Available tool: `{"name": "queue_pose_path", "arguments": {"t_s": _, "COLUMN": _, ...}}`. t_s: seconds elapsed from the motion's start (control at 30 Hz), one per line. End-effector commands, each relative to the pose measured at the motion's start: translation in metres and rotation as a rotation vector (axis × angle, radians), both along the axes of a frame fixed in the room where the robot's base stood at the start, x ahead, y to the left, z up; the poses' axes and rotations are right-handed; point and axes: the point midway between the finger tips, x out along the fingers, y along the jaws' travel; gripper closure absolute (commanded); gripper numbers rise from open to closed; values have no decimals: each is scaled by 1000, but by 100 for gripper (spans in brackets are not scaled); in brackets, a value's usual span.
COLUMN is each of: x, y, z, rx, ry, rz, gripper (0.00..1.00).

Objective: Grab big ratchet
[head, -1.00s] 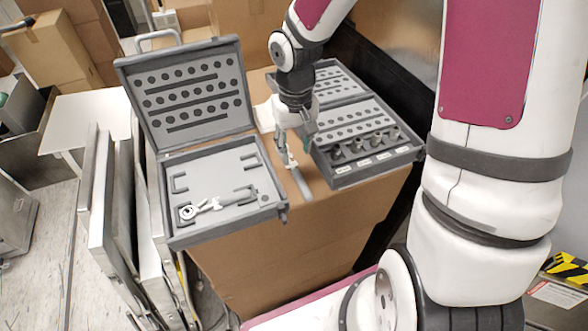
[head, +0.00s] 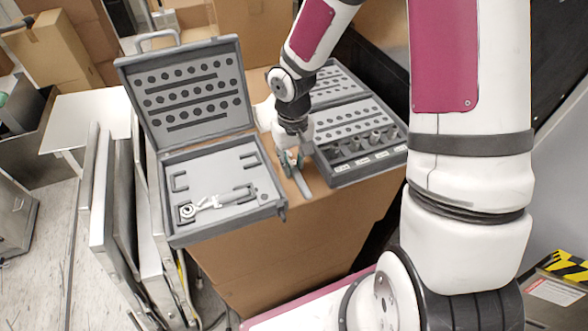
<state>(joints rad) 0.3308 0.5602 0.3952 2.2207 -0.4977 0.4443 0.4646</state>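A ratchet with a grey handle (head: 301,183) lies on the cardboard box top between two open cases. Its head end is mostly hidden under my gripper. My gripper (head: 290,161) points down over that end, its fingers apart with part of the ratchet showing between them. I cannot tell whether they touch it. A smaller-looking silver ratchet (head: 207,206) lies in the open left case (head: 232,220), clear of the gripper.
The left case's lid (head: 190,95) stands upright behind its tray. An open socket case (head: 345,181) lies close on the right of the gripper. Metal panels (head: 115,225) lean at the left of the box. A white table (head: 90,113) stands further back left.

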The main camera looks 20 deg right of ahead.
Motion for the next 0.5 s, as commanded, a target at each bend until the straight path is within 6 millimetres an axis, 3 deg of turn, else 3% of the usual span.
{"name": "queue_pose_path", "arguments": {"t_s": 0.37, "x": 0, "y": 0, "z": 1, "rx": 0, "ry": -1, "rz": 0, "gripper": 100}}
{"name": "queue_pose_path", "arguments": {"t_s": 0.5, "x": 2, "y": 0, "z": 10, "rx": -1, "ry": -5, "rz": -3, "gripper": 100}}
